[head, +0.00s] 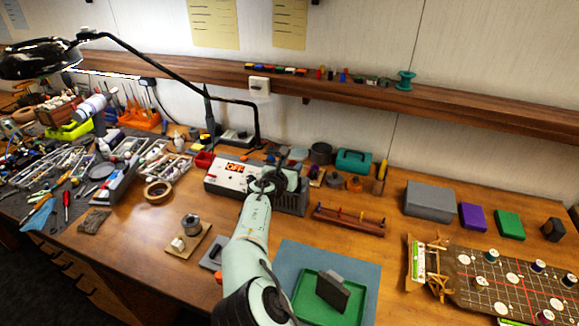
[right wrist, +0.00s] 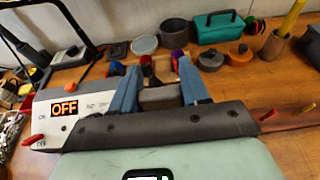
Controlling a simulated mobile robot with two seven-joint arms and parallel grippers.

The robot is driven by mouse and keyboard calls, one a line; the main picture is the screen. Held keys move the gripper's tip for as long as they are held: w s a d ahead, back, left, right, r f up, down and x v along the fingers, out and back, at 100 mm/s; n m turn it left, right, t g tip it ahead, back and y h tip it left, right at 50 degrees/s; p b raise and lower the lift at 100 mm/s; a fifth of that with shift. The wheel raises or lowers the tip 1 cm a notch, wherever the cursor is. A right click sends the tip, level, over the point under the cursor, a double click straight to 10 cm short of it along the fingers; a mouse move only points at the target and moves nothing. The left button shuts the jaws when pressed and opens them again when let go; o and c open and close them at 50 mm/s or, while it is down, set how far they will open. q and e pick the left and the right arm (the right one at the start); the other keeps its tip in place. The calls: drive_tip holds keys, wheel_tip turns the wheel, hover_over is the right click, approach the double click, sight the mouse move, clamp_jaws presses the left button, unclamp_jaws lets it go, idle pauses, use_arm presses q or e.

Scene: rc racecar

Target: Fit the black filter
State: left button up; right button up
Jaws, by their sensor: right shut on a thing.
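My right gripper (head: 270,180) is over the right part of the white machine (head: 228,170) at the table's middle. In the right wrist view its two blue-grey fingers (right wrist: 158,90) are shut on a dark grey block (right wrist: 160,98). The block's lower part is hidden behind the dark grey front (right wrist: 165,125), so I cannot tell how deep it sits. The machine's display (right wrist: 64,108) reads OFF. A dark, flat block (head: 332,292) with a lighter grey part leans in a green tray (head: 306,311) at the front. My left gripper is not in view.
A brown rack (head: 348,222) stands right of the machine. A grey box (head: 430,200) and a game board (head: 500,280) are farther right. A teal case (head: 353,162) and small pots stand behind. A tape roll (head: 158,191) lies left.

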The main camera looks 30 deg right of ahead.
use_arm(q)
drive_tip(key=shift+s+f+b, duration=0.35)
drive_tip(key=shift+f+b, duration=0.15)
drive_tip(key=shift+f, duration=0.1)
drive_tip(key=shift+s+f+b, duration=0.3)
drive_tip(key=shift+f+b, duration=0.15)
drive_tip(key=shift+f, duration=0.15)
use_arm(e)
drive_tip(key=shift+f, duration=1.75)
drive_tip(key=o, duration=1.3)
drive_tip(key=shift+o, duration=0.2)
drive_tip(key=shift+s+f, duration=0.1)
drive_tip(key=shift+s+a, duration=0.3)
drive_tip(key=shift+a, duration=0.15)
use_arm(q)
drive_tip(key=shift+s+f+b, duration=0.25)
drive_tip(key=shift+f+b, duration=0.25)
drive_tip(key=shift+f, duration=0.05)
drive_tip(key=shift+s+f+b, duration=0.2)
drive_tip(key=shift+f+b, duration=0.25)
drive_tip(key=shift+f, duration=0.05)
use_arm(e)
drive_tip(key=v, duration=1.2)
drive_tip(key=shift+a+r, duration=0.25)
drive_tip(key=shift+r, duration=0.2)
